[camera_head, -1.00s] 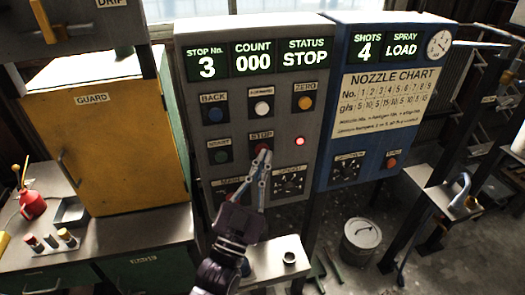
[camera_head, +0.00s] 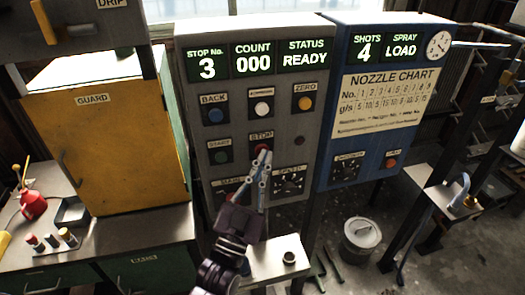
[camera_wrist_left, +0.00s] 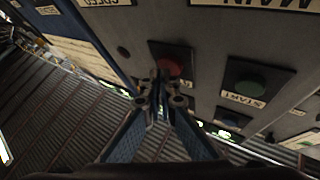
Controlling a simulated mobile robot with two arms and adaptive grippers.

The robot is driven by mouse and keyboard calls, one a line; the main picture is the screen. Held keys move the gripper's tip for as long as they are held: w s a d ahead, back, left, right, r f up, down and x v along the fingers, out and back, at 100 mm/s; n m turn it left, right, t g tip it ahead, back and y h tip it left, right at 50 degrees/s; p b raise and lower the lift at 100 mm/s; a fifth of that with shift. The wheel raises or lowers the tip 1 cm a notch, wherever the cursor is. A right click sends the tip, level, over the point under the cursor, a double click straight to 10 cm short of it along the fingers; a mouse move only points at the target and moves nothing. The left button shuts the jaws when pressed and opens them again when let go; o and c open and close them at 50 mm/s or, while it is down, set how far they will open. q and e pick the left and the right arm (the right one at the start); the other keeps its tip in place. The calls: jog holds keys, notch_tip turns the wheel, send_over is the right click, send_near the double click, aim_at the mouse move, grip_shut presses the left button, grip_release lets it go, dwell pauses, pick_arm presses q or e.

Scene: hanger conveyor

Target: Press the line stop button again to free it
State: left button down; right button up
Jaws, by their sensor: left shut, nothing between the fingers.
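The red stop button (camera_head: 258,148) sits on the grey control panel (camera_head: 330,70) under a label reading STOP, partly hidden by my gripper. My left gripper (camera_head: 263,156) is shut and empty, with its fingertips at the button. In the left wrist view the red button (camera_wrist_left: 172,66) shows just beyond the closed fingertips (camera_wrist_left: 160,78); I cannot tell whether they touch it. The status display (camera_head: 305,53) reads READY. The round lamp (camera_head: 299,140) right of the button is dark. My right gripper is not in view.
The green start button (camera_head: 219,157) is left of the stop button, with blue, white and yellow-orange buttons above. Dials (camera_head: 289,181) sit below. A blue spray cabinet (camera_head: 345,165) adjoins on the right, and a yellow guard cabinet (camera_head: 105,150) stands left.

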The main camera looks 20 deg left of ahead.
pick_arm(q)
jog(key=shift+s, duration=0.1)
jog(key=shift+s+d+p, duration=0.15)
jog(key=shift+s+d, duration=0.4)
jog(key=shift+s, duration=0.25)
jog(key=shift+s+d+p, duration=0.15)
jog(key=shift+s+d, duration=0.4)
jog(key=shift+s, duration=0.3)
jog(key=shift+s+d+p, duration=0.15)
jog(key=shift+s+d, duration=0.4)
jog(key=shift+s, duration=0.25)
